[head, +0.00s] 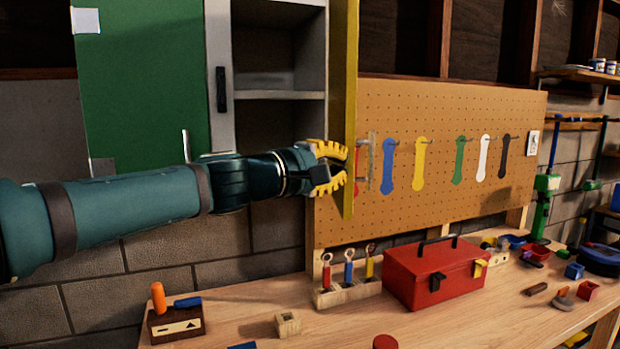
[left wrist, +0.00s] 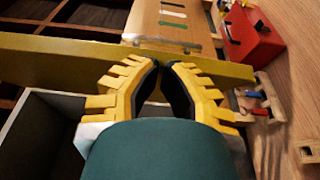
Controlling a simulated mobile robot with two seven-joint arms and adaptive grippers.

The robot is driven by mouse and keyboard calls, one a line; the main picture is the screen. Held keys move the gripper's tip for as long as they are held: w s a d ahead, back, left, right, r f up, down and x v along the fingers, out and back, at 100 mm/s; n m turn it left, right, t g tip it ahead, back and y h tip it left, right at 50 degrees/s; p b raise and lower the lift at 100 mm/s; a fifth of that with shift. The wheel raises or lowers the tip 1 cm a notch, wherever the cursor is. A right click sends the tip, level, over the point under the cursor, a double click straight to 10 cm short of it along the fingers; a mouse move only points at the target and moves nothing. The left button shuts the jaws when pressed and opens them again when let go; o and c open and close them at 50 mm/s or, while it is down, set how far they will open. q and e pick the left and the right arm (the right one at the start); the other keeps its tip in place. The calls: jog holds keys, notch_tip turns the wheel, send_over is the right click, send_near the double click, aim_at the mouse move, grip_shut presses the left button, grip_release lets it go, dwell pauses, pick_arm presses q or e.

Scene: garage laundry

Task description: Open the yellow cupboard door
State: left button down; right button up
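The yellow cupboard door (head: 350,90) stands swung out from the cupboard and is seen nearly edge-on in the head view. In the left wrist view it is a long yellow band (left wrist: 60,62) across the picture. A metal bar handle (head: 371,160) shows on its right side, apart from my gripper. My left gripper (head: 346,167) is at the door's inner, left side, low down, with its tips close to or touching it. In the left wrist view its fingers (left wrist: 161,66) have a narrow gap between them and hold nothing. My right gripper is not in view.
The grey cupboard (head: 279,95) has open, empty shelves and a green door (head: 140,80) on its left. Below is a wooden workbench (head: 250,300) with a red toolbox (head: 435,272) and small tools. A pegboard (head: 440,110) with coloured tool shapes hangs behind.

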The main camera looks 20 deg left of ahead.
aim_at(354, 164)
pick_arm(q)
jog(key=shift+w+d+b, duration=0.25)
jog(key=shift+w+d, duration=0.05)
jog(key=shift+d, duration=0.45)
jog(key=shift+w+d+b, duration=0.2)
jog(key=shift+w+d, duration=0.05)
jog(key=shift+d, duration=0.5)
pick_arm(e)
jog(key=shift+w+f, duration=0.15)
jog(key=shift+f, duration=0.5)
pick_arm(q)
jog(key=shift+a, duration=0.1)
